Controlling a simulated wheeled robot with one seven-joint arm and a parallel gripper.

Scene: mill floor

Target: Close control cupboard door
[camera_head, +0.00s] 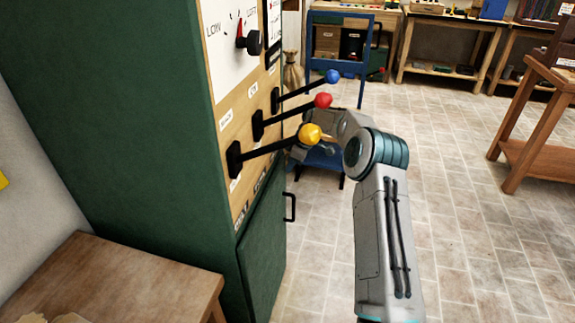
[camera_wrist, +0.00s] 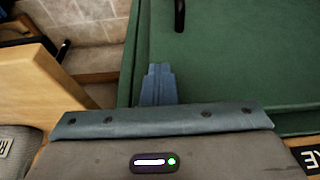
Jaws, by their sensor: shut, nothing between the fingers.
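The green control cupboard (camera_head: 120,110) stands at the left in the head view. Its lower green door (camera_head: 263,255) has a black bar handle (camera_head: 290,207) at its far side. The door sits at or near the cupboard front; how far it is ajar I cannot tell. In the wrist view the green door (camera_wrist: 240,55) fills the upper right, with its handle (camera_wrist: 179,15) at the top. My gripper (camera_wrist: 158,70) is shut and empty, its fingertips over or beside the door's left edge; contact is unclear. In the head view the levers and my arm hide the fingers.
Three levers with blue (camera_head: 333,76), red (camera_head: 323,100) and yellow (camera_head: 310,133) knobs stick out from the panel above the door, close to my arm. A wooden table (camera_head: 130,275) stands at front left. A blue frame (camera_head: 340,50) stands behind. Tiled floor at right is free.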

